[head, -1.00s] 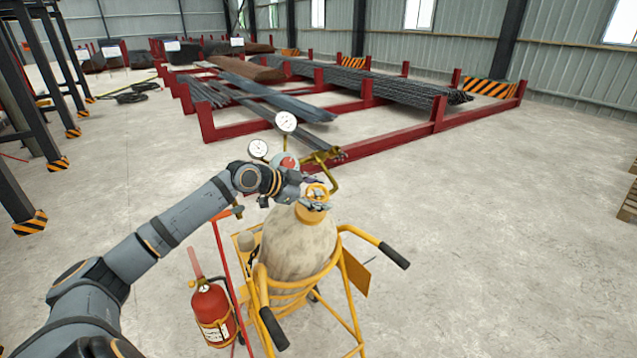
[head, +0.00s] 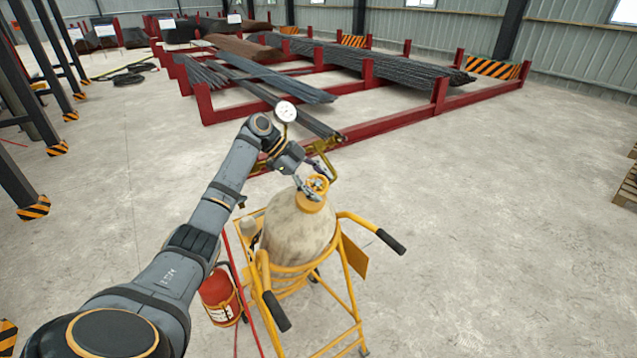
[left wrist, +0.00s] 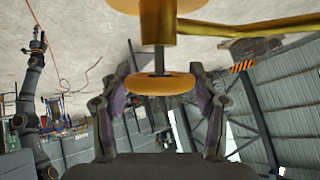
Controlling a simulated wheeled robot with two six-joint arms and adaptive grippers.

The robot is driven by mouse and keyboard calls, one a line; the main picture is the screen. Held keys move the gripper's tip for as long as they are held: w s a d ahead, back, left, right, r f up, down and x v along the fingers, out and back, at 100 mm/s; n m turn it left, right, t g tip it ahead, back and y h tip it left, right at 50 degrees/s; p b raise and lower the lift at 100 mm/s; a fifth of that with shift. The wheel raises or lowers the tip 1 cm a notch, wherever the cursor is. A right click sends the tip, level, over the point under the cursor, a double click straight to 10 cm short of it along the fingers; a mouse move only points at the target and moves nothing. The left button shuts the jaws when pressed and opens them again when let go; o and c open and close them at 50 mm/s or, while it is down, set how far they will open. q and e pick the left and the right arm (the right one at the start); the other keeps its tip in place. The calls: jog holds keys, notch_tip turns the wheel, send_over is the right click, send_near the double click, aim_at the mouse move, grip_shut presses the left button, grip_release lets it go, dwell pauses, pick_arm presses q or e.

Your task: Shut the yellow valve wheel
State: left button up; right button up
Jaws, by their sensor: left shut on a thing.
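The yellow valve wheel (head: 317,183) sits on top of the large pale gas cylinder (head: 299,230), which stands upright in a yellow cart. The gripper is shut on the wheel, a finger on each side. What looks like my right arm hangs at the left of the left wrist view, its gripper (left wrist: 38,38) too small to read.
The cart's two black-gripped handles (head: 378,235) stick out at the front and right. A red fire extinguisher (head: 220,297) hangs at its left. A pressure gauge (head: 286,111) shows behind my wrist. Red racks with rebar (head: 380,68) stand behind.

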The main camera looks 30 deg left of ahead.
pick_arm(q)
jog(key=shift+f, duration=0.1)
dwell(0.3)
jog(key=o, duration=1.2)
jog(key=shift+c, duration=0.2)
jog(key=shift+a, duration=0.1)
jog(key=v, duration=1.2)
jog(key=shift+w, duration=0.15)
